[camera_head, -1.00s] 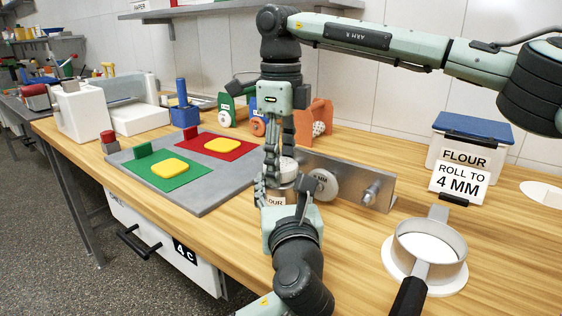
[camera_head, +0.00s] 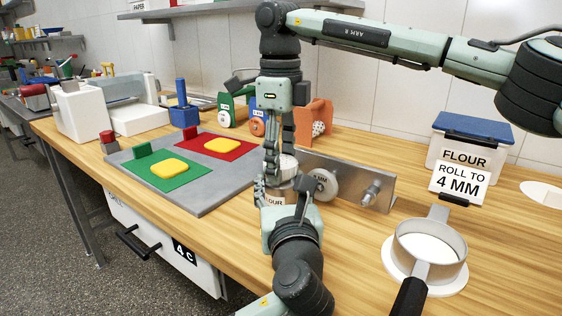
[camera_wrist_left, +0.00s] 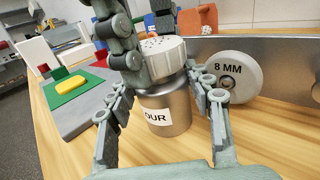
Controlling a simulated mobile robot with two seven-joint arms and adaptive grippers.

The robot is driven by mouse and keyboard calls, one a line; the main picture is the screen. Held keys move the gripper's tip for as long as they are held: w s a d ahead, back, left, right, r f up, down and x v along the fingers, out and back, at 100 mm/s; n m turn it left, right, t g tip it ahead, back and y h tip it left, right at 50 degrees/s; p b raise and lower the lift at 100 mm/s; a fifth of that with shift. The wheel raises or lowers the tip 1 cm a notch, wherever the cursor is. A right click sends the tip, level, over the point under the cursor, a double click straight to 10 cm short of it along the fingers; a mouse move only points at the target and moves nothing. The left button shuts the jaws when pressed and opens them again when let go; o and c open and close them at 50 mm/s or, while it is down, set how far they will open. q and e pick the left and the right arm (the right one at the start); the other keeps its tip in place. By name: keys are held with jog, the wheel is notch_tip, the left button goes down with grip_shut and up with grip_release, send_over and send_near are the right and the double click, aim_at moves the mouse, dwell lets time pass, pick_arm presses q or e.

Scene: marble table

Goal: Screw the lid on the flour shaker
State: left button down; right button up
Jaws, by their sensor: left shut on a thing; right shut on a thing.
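The flour shaker (camera_head: 273,199) is a metal can with a white label, standing at the middle of the table. It also shows in the left wrist view (camera_wrist_left: 168,112), where only "OUR" of its label is readable. My left gripper (camera_head: 284,192) is shut around the can, a finger on each side. The white lid (camera_wrist_left: 163,58) with small holes is at the can's mouth, looking slightly tilted in the left wrist view. My right gripper (camera_head: 281,165) points down from above and is shut on the lid. Its fingers hide part of the lid, and I cannot tell whether the threads engage.
A metal plate (camera_head: 345,182) with a white "8 MM" disc (camera_head: 323,185) stands close behind the shaker. A grey board (camera_head: 205,199) with green and red mats lies to the left. A ring-shaped sieve (camera_head: 431,246) and a flour bin (camera_head: 468,150) are to the right.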

jog(key=shift+r, duration=0.1)
dwell(0.4)
pick_arm(q)
jog(key=shift+s+r, duration=0.1)
pick_arm(e)
jog(key=shift+f, duration=1)
dwell(0.5)
jog(key=o, duration=1.1)
jog(key=shift+c, duration=0.2)
jog(key=shift+r, duration=0.3)
jog(key=shift+r, duration=0.25)
notch_tip(320, 180, up, 4)
jog(key=shift+f, duration=0.25)
jog(key=c, duration=1)
